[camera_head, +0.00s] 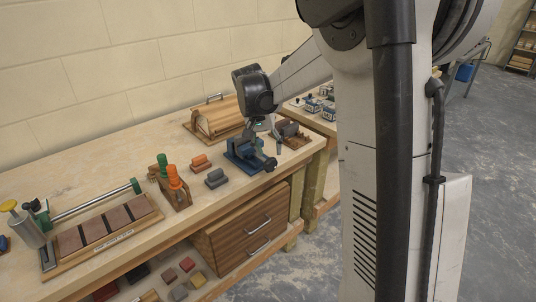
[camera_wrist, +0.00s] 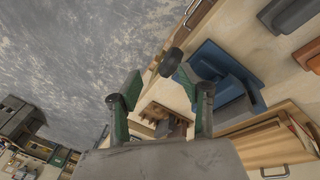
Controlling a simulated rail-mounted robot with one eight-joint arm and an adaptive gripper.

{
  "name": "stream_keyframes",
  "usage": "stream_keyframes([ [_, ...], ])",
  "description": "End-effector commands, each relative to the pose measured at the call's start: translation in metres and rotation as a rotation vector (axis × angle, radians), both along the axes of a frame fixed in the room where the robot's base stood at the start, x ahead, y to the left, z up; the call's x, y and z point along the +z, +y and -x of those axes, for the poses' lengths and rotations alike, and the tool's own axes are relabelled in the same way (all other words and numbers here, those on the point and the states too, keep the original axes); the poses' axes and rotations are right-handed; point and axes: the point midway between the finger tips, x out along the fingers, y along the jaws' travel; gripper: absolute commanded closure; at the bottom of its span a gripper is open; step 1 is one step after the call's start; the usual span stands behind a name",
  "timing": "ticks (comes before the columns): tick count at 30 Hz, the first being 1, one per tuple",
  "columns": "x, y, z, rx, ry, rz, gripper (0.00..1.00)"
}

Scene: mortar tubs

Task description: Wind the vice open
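The blue vice (camera_head: 245,152) stands near the front edge of the bench, towards its right end. In the wrist view the vice (camera_wrist: 215,68) is just right of my fingers, with a dark round knob (camera_wrist: 171,62) on its near side. My gripper (camera_wrist: 157,82) is open, with its green-padded fingers spread wide and nothing between them. The knob lies beyond the fingertips, nearer the right finger, and I see no grip on it. In the head view my dark wrist is above and behind the vice; the fingers are too small there to judge.
A wooden roll-top box (camera_head: 218,118) stands behind the vice. A small wooden tray (camera_head: 296,138) is to its right. Grey (camera_head: 215,178) and orange (camera_head: 201,162) blocks and a wooden holder with green and orange handles (camera_head: 173,188) are to its left. Bare floor lies beyond the bench front.

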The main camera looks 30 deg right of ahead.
Motion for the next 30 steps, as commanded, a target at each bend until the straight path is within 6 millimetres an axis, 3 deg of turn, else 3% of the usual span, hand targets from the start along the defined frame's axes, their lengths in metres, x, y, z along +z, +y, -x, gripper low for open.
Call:
stream_keyframes([
  [1,0.018,-0.005,-0.002,-0.112,-0.027,-0.051,0.62],
  [6,0.043,-0.01,-0.01,-0.421,-0.088,-0.191,0.62],
  [13,0.05,-0.011,-0.014,-0.575,-0.107,-0.26,0.62],
  [20,0.023,-0.011,-0.015,-0.576,-0.107,-0.26,0.62],
  [30,-0.041,-0.01,-0.017,-0.574,-0.108,-0.259,0.62],
])
